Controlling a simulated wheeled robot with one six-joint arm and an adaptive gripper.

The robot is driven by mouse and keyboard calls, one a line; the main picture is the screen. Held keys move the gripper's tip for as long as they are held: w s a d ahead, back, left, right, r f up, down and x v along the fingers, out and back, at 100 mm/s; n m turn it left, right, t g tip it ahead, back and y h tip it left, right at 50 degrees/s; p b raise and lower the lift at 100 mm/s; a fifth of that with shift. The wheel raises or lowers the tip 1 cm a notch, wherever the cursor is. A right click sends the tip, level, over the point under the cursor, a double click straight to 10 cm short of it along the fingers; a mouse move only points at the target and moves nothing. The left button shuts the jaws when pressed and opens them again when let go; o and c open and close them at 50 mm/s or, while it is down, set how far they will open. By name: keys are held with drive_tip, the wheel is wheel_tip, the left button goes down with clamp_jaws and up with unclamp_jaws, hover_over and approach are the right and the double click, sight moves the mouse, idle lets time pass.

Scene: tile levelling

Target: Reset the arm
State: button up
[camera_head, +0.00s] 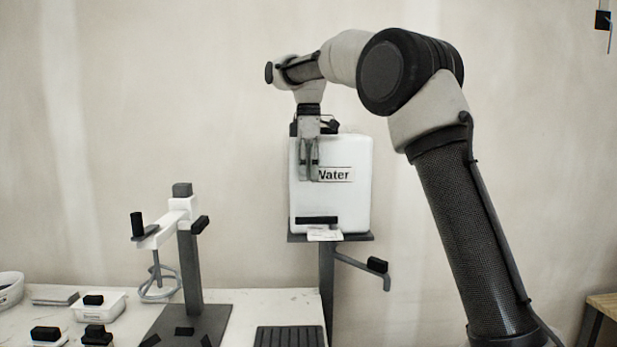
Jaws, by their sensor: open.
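My arm rises from the lower right, bends at a dark elbow joint at the upper right, and reaches left. My gripper (309,178) hangs fingers down from the wrist, in front of the white water container (345,208) as seen here. Its fingers are open and nothing shows between them. They overlap the left part of the "Water" label (338,174). Whether the fingers touch the container cannot be told from this view.
The water container stands on a dark shelf (360,237) on a post with a lever (362,266). A mixer stand (189,262) with a whisk is on the white table (272,304) at left, near tubs (98,310) and a dark ribbed mat (289,337). Wall space above is clear.

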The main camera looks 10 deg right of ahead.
drive_tip(key=s+d+m+t, duration=0.2)
drive_tip(key=s+d+m, duration=0.65)
drive_tip(key=s, duration=0.75)
drive_tip(key=s+d+f+m+t, duration=0.1)
drive_tip(key=s+d+f+m, duration=0.2)
drive_tip(key=s+f, duration=0.3)
drive_tip(key=s+d+f+m+t, duration=0.1)
drive_tip(key=s+d+f+m, duration=0.3)
drive_tip(key=s, duration=1)
wheel_tip(320, 180, down, 2)
drive_tip(key=shift+s+d+f, duration=0.25)
drive_tip(key=shift+s+d, duration=0.05)
drive_tip(key=shift+d, duration=0.3)
